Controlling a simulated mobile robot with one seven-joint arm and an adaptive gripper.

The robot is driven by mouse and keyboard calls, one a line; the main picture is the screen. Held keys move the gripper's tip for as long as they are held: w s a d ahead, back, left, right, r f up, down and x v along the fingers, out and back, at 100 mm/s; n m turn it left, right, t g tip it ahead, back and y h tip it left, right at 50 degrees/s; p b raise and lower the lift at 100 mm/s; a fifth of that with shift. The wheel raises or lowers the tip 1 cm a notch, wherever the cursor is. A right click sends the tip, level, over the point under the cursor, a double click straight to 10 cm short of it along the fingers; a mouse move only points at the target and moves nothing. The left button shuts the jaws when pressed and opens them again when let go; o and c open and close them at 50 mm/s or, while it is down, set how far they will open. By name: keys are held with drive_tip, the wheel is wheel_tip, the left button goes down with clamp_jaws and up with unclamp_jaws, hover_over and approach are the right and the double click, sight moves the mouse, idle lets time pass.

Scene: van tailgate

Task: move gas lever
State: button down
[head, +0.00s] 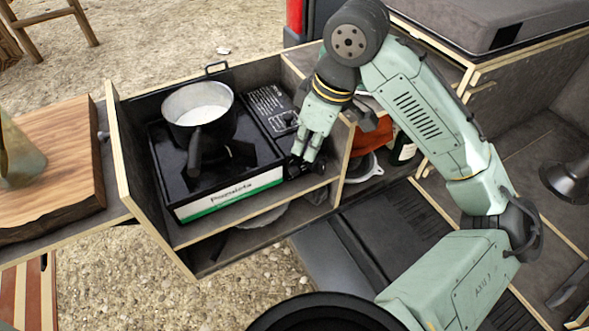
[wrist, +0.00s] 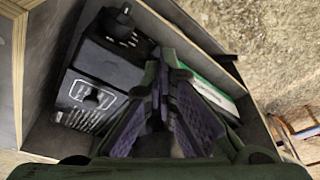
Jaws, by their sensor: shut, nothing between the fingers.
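The black camping stove (head: 232,197) with a green-and-white front stripe sits in an open wooden compartment. Its right side has a dark cover with white print (head: 270,108), also seen in the wrist view (wrist: 98,65). A small dark lever-like part (wrist: 93,97) lies in a white-outlined mark on that cover; I cannot tell for sure that it is the gas lever. A black knob (wrist: 123,25) stands at the cover's end. My gripper (head: 303,158) is shut and empty, pointing down at the stove's front right corner. It hides part of that corner; contact cannot be told.
A metal pot (head: 196,103) stands on the burner. Wooden side walls (head: 130,165) enclose the stove closely. A cutting board (head: 55,165) lies to the left. A neighbouring compartment at right holds a red item (head: 372,138). Above the stove it is open.

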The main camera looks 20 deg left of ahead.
sight(299, 171)
drive_tip(key=shift+b+x, duration=2)
drive_tip(key=shift+x, duration=0.9)
drive_tip(key=shift+f, duration=0.1)
drive_tip(key=shift+d+b+x, duration=0.15)
drive_tip(key=shift+b+x, duration=0.3)
drive_tip(key=shift+x, duration=0.15)
drive_tip(key=shift+d+b+x, duration=0.15)
drive_tip(key=shift+b+x, duration=0.3)
drive_tip(key=shift+x, duration=0.2)
drive_tip(key=shift+d+r+p, duration=0.15)
drive_tip(key=shift+r+p, duration=0.2)
drive_tip(key=shift+r, duration=0.05)
drive_tip(key=d, duration=0.1)
drive_tip(key=d+p, duration=0.1)
drive_tip(key=shift+s+d+r, duration=0.15)
drive_tip(key=shift+d+r, duration=0.2)
